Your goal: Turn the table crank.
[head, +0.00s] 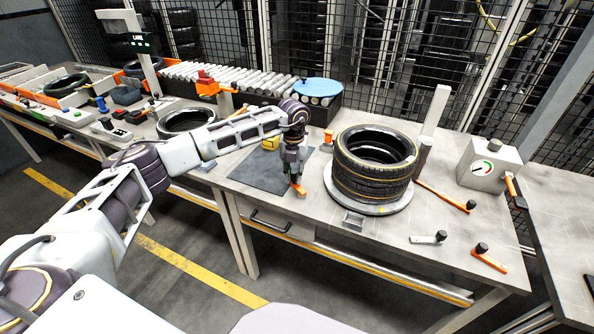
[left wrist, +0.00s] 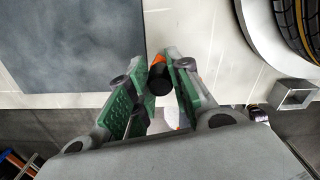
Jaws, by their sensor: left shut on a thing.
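The table crank (head: 299,190) is a small orange arm near the table's front edge, left of the round plate. Its black knob (left wrist: 159,80) and a bit of the orange arm show between my fingertips in the left wrist view. My left gripper (head: 294,177) reaches down over the crank from above and is shut on it. The green-padded fingers (left wrist: 160,76) stand on both sides of the knob. In the head view the gripper hides most of the knob. My right gripper is in neither view.
Stacked tyres (head: 368,165) stand on a round plate (head: 398,205) just right of the gripper. A dark mat (head: 255,175) lies to the left. Orange levers with black knobs (head: 445,195) and a gauge box (head: 489,164) are farther right. A roller conveyor (head: 230,78) runs behind.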

